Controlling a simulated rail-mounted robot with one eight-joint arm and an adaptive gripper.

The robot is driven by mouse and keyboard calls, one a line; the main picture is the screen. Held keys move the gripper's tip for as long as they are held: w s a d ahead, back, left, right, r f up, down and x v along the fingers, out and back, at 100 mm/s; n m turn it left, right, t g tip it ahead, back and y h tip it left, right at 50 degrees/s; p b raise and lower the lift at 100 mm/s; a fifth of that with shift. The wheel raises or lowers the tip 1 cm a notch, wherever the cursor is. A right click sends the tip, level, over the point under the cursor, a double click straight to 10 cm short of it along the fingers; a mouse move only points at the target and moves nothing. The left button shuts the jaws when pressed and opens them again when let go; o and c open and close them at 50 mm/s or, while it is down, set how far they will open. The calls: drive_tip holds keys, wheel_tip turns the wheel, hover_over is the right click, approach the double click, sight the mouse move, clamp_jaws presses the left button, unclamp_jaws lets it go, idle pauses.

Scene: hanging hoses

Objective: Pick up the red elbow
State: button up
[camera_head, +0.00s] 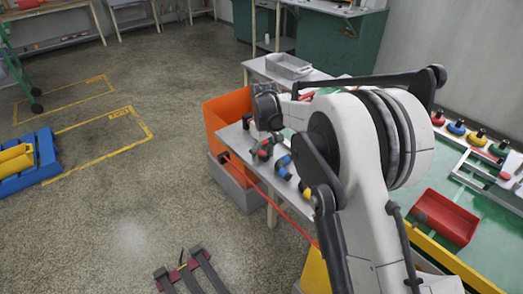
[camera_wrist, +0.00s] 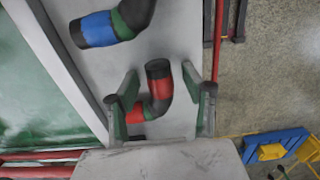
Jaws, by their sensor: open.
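The red elbow (camera_wrist: 160,91) lies on a pale grey bench top in the wrist view. It is a curved pipe piece with red sections, a black end and a dark bend. My gripper (camera_wrist: 160,78) is open, with one green-and-grey finger on each side of the elbow. The jaws are empty, and I cannot tell the height left between fingertips and bench. In the head view my gripper (camera_head: 268,112) is over the bench's far end, partly hidden by my own arm.
A blue elbow (camera_wrist: 98,30) with a green band lies close by.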

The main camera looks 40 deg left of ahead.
drive_tip(key=shift+c, duration=0.3)
clamp_jaws()
drive_tip(key=shift+r, duration=0.1)
